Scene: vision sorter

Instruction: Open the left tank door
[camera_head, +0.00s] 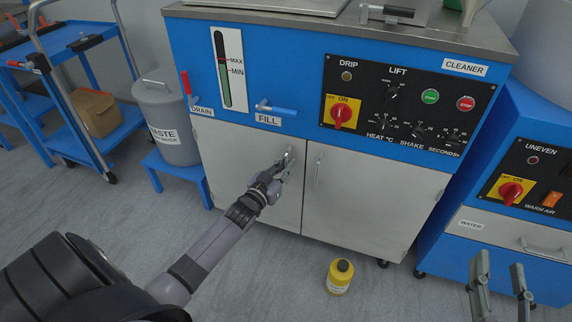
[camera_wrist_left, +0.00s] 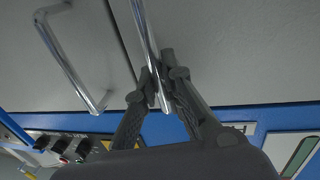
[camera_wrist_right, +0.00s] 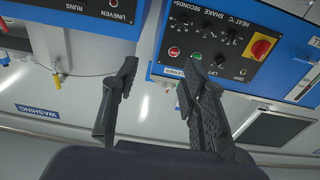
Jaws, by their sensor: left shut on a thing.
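The left tank door (camera_head: 230,165) is a grey panel under the blue front of the cleaner, and it looks closed, level with the right door (camera_head: 365,200). My left gripper (camera_head: 284,168) is at the door's right side. In the left wrist view, its fingers (camera_wrist_left: 160,88) are shut on the left door's metal handle (camera_wrist_left: 148,40), near one end of the bar. The right door's handle (camera_wrist_left: 75,60) is apart from it, across the seam. My right gripper (camera_head: 502,285) is open and empty in front of the warm air unit; its fingers also show in the right wrist view (camera_wrist_right: 155,90).
A grey waste bin (camera_head: 167,120) on a blue stool stands left of the cleaner, beside a blue trolley (camera_head: 75,50) with a cardboard box (camera_head: 96,112). The floor before the left door is clear apart from my arm.

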